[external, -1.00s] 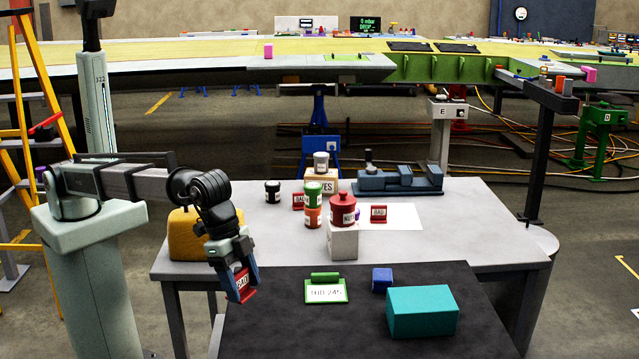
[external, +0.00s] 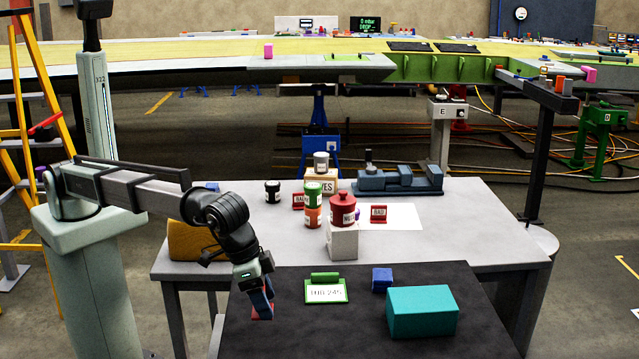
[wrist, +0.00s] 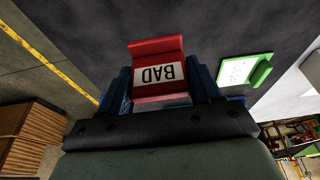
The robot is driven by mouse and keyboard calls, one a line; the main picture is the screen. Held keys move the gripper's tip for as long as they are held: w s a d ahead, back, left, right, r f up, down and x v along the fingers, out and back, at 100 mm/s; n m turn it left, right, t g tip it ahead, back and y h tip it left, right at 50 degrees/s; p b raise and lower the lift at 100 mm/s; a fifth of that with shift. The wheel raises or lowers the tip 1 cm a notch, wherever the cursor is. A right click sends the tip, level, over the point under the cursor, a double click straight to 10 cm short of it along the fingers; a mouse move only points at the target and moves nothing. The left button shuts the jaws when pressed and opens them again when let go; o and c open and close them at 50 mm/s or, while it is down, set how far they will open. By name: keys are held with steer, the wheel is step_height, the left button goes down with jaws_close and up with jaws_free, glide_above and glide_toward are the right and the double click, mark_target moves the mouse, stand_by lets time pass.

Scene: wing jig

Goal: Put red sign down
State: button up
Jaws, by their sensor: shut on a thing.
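The red sign (wrist: 157,70), with a white label reading BAD, is between the blue fingers of my gripper (wrist: 160,88) in the wrist view. In the external view my gripper (external: 263,298) points down over the left part of the black mat (external: 290,335), shut on the red sign (external: 262,313), which is partly hidden by the fingers. I cannot tell whether the sign touches the mat. Two other red signs stand on the grey table, one labelled BAD (external: 379,213) on a white sheet and one (external: 298,201) behind the stacked cans.
A green-framed card (external: 326,291) lies right of my gripper, with a blue block (external: 382,279) and a teal box (external: 422,311) beyond it. Stacked cans (external: 313,205) and a red pot (external: 342,210) on a white block stand behind. The mat around the gripper is clear.

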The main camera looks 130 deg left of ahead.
steer(key=shift+f, duration=2.9)
steer(key=shift+f, duration=0.15)
steer(key=o, duration=1.1)
steer(key=shift+c, duration=0.2)
steer(key=v, duration=1.2)
